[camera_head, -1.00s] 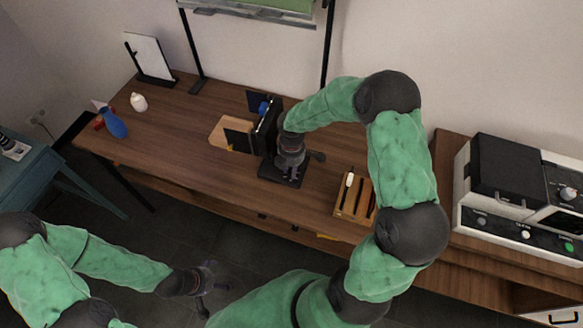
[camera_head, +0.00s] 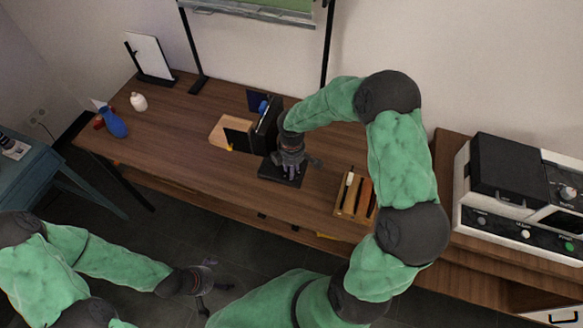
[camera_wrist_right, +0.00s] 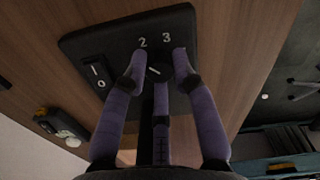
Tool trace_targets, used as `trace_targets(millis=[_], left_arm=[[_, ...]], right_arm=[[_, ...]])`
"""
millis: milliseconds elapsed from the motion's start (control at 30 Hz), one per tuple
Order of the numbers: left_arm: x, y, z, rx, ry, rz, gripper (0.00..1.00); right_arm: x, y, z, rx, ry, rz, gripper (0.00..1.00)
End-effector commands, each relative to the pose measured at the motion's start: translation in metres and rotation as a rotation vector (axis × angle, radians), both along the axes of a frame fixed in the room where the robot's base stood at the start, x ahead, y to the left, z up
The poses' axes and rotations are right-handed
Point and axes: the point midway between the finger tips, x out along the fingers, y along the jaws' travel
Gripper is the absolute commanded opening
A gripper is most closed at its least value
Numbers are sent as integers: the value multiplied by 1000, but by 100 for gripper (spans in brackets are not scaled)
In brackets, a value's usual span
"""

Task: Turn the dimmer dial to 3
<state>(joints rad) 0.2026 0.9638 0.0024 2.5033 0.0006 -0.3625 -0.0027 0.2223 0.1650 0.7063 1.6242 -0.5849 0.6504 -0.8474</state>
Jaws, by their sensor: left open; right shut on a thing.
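The dimmer panel is a black plate (camera_head: 281,173) on the wooden table, under my right gripper in the head view. In the right wrist view, the panel (camera_wrist_right: 105,45) shows a white 2 and 3 beyond a round black dial (camera_wrist_right: 158,70), and a rocker switch (camera_wrist_right: 96,75) marked 1 and 0 at its left. The dial carries a short pale line; which number it points at is unclear. My right gripper (camera_wrist_right: 160,62) is shut around the dial, its purple fingers on the sides and near edge, hiding part of it. My left gripper (camera_head: 203,283) is open and empty, off the table's front.
A black upright holder (camera_head: 267,125) stands just behind the panel. A wooden pen rack (camera_head: 354,194) is to its right. A blue vase (camera_head: 113,122) and white jar (camera_head: 138,102) are far left. A white machine (camera_head: 500,190) stands right. The table's left-middle is clear.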

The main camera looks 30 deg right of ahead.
Motion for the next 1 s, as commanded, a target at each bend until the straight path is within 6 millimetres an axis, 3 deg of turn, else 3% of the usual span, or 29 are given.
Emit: trace_targets(millis=[67, 100, 167, 633, 1000], left_arm=[[0, 0, 0, 0, 0, 0, 98], [0, 0, 0, 0, 0, 0, 98], [0, 0, 0, 0, 0, 0, 98], [0, 0, 0, 0, 0, 0, 98], [0, 0, 0, 0, 0, 0, 98]], right_arm=[[-1, 0, -1, 0, 3, 1, 0], [-1, 0, -1, 0, 3, 1, 33], [-1, 0, -1, 0, 3, 1, 50], [1, 0, 9, -1, -2, 2, 52], [1, 0, 77, -1, -4, 1, 52]])
